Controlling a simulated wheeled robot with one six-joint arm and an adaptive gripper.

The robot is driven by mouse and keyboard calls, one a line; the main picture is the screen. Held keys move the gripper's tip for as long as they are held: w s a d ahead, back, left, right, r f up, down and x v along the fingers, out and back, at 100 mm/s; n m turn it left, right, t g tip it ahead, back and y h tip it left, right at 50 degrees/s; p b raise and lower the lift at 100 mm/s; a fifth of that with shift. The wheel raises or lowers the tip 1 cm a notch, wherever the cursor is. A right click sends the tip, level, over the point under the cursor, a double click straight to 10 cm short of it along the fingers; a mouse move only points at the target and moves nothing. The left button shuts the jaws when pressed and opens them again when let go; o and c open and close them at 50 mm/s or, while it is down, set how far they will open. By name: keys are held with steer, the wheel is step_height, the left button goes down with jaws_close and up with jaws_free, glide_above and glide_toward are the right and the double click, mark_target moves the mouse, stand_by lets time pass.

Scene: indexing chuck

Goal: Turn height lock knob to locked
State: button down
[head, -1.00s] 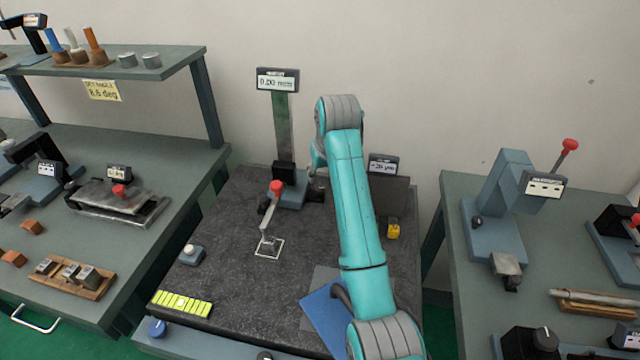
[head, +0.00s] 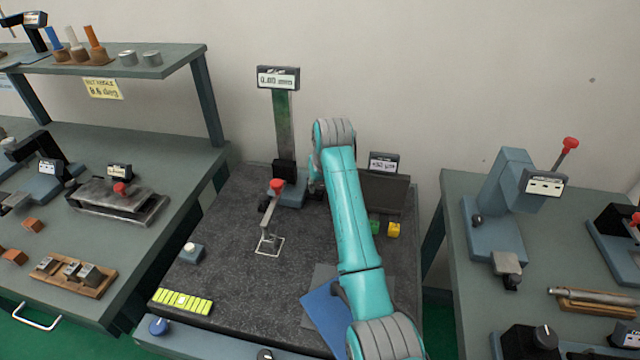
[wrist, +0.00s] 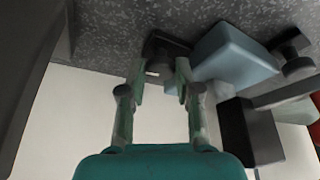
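The height gauge has a blue base (head: 291,194), a steel column, a black slide (head: 285,171) and a display (head: 278,77) whose reading looks like zero mm. Its blue base (wrist: 236,55) also shows in the wrist view. A dark knob (wrist: 165,52), which looks like the height lock knob, sits beside the base. My gripper (wrist: 160,68) is open, its two fingers apart, with the knob at and just beyond the fingertips. I cannot tell whether they touch it. In the head view my arm hides most of the gripper and this knob.
A red-tipped lever (head: 277,186) stands in front of the gauge. Another dark knob (wrist: 297,67) shows to the right in the wrist view. A small display (head: 383,162), a yellow block (head: 393,229) and a green block (head: 375,227) are right of my arm.

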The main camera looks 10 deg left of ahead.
steer(key=shift+m, duration=0.7)
steer(key=c, duration=1.1)
jaws_free()
steer(key=shift+r, duration=0.1)
steer(key=v, duration=1.1)
steer(key=shift+s+a+r, duration=0.25)
steer(key=shift+s+r, duration=0.1)
